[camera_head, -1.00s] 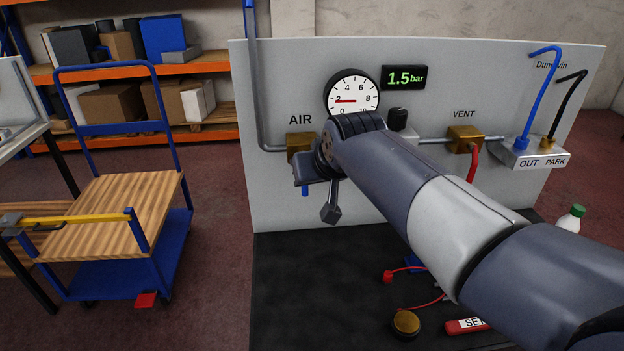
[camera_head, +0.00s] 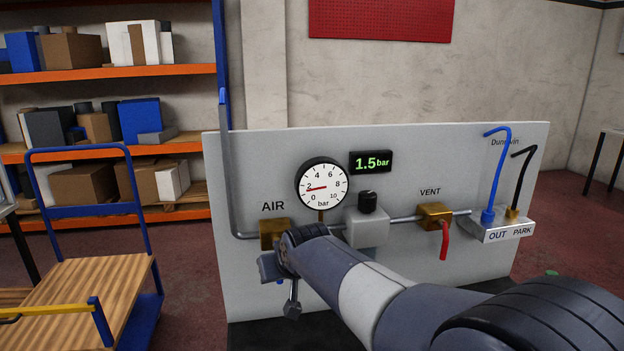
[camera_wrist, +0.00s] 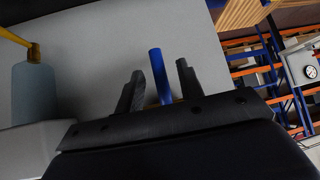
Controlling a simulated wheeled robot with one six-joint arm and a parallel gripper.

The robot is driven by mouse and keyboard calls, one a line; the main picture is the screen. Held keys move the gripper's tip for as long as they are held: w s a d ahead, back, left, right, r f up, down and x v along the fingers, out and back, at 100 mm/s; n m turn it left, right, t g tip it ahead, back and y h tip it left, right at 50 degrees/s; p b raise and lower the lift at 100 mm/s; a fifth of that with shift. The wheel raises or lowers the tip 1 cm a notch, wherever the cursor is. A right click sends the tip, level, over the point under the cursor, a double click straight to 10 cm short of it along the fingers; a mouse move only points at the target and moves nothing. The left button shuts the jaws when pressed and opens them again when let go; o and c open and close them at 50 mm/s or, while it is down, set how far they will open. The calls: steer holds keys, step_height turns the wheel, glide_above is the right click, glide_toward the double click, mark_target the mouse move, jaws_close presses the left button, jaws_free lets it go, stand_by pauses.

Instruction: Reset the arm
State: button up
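My gripper (camera_head: 283,284) is at the left end of the panel, just below the brass AIR valve (camera_head: 273,233). In the head view my wrist and arm cover part of the pipe and panel beside it. A blue lever (camera_head: 279,282) shows in part below the valve, next to my gripper. In the wrist view my two dark fingers (camera_wrist: 160,86) stand apart. A blue bar (camera_wrist: 160,75), apparently that lever, shows between them, with a gap on each side. My arm reaches in from the lower right.
The grey panel (camera_head: 240,180) carries a gauge (camera_head: 322,185), a display (camera_head: 371,162) reading 1.5 bar, a black-knobbed regulator (camera_head: 367,226), a VENT valve (camera_head: 435,214) with a red lever, and an OUT/PARK block (camera_head: 500,231). A blue trolley (camera_head: 88,150) stands left, before shelves (camera_head: 110,75).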

steer(key=shift+x, duration=1.3)
steer(key=shift+s, duration=0.1)
